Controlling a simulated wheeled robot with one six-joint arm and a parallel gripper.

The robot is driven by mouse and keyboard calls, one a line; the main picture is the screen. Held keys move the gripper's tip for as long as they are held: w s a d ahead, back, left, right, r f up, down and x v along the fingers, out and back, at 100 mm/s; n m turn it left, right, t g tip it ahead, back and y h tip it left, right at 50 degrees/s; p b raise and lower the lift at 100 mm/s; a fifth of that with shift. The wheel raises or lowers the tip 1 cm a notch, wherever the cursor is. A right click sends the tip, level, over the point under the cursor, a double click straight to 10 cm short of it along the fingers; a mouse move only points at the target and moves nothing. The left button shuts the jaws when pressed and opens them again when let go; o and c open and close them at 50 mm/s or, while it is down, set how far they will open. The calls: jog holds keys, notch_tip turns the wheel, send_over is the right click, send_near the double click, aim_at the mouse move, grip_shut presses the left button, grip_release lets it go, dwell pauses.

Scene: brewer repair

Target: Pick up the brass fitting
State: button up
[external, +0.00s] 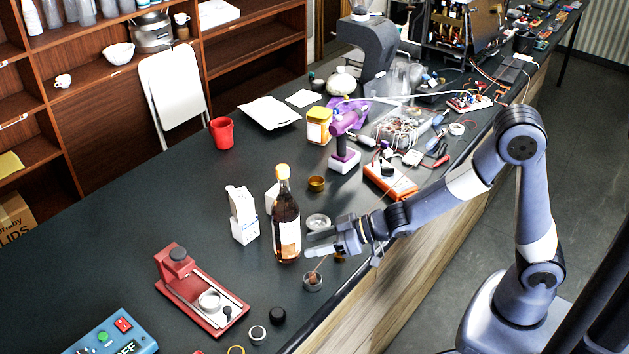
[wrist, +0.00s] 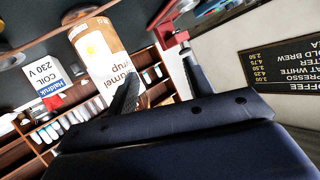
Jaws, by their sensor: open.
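A short, round brass-coloured piece (external: 317,184) stands on the dark counter behind the syrup bottle; it looks like the brass fitting. A brass-coloured bit (external: 340,256) also shows under my gripper, mostly hidden, and I cannot tell what it is. My gripper (external: 313,243) is open and empty, low over the counter just right of the bottle. In the wrist view my gripper's two fingers (wrist: 160,65) are apart with nothing held between them.
The syrup bottle (external: 286,225) stands close to my fingertips; its label (wrist: 98,55) shows upside down in the wrist view. A white coil carton (external: 243,216), a metal dish (external: 318,222) and a small glass (external: 312,281) are nearby. A red stand (external: 200,290) lies front left.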

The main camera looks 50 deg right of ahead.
jog(key=s+d+f+n+h+b, duration=0.1)
jog(key=s+d+f+b, duration=0.15)
jog(key=s+d, duration=0.4)
jog(key=s+d+f+n+b, duration=0.15)
jog(key=s+d+f, duration=0.25)
jog(key=d, duration=0.6)
jog(key=x, duration=0.1)
jog(key=b+x, duration=0.1)
jog(key=x, duration=0.2)
jog(key=shift+w+a+r, duration=0.1)
jog(key=shift+w+r, duration=0.05)
jog(key=shift+w, duration=0.35)
jog(key=shift+r+x, duration=0.15)
jog(key=shift+x, duration=1.25)
jog(key=shift+r+x, duration=0.1)
jog(key=shift+x, duration=1.35)
jog(key=shift+w, duration=0.1)
jog(key=shift+c, duration=0.4)
